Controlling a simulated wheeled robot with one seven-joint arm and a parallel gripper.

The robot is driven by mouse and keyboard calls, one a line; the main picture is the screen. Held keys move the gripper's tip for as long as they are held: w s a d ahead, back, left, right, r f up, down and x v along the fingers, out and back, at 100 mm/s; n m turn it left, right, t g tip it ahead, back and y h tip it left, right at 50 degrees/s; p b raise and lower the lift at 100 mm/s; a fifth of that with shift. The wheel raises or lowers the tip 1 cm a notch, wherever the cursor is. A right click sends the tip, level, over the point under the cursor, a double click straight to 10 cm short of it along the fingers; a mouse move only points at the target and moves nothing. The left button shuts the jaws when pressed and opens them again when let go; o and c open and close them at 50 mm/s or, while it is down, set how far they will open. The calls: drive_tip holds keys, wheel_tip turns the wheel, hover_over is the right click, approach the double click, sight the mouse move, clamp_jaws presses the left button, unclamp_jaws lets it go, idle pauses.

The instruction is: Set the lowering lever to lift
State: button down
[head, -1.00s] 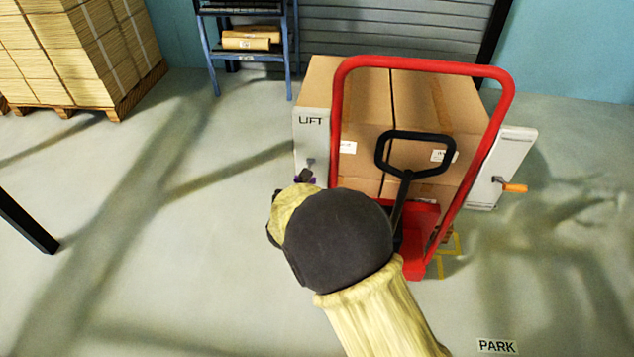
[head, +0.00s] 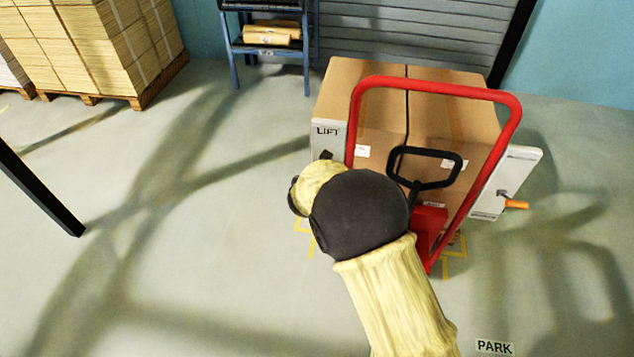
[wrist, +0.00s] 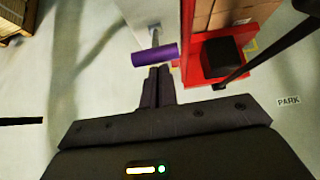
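In the wrist view a purple cylindrical handle (wrist: 155,55) lies crosswise on a grey stem beside a pale panel. My gripper (wrist: 158,72) is just below it, its two dark fingers close together with nothing visible between them. I cannot tell whether the fingertips touch the handle. In the head view the grey panel marked LIFT (head: 328,132) stands at the left of the red-framed truck (head: 435,83). My arm hides the purple handle there, and only a small dark tip (head: 326,155) shows against the panel.
Large cardboard boxes (head: 450,110) sit behind the red frame. A black loop handle (head: 428,153) rises near my arm. A right-hand panel has an orange handle (head: 517,205). A PARK label (head: 494,347) lies on the floor. The floor at left is clear up to a black post (head: 40,190).

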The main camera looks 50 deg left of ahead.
drive_tip(key=shift+w+a+r, duration=0.15)
drive_tip(key=shift+r, duration=0.25)
drive_tip(key=shift+f, duration=0.1)
drive_tip(key=s+d+r+b, duration=0.4)
drive_tip(key=s+d, duration=0.2)
drive_tip(key=s, duration=0.2)
drive_tip(key=shift+d+r+b, duration=0.25)
drive_tip(key=shift+d+b, duration=0.15)
drive_tip(key=shift+d, duration=0.1)
drive_tip(key=shift+s, duration=0.3)
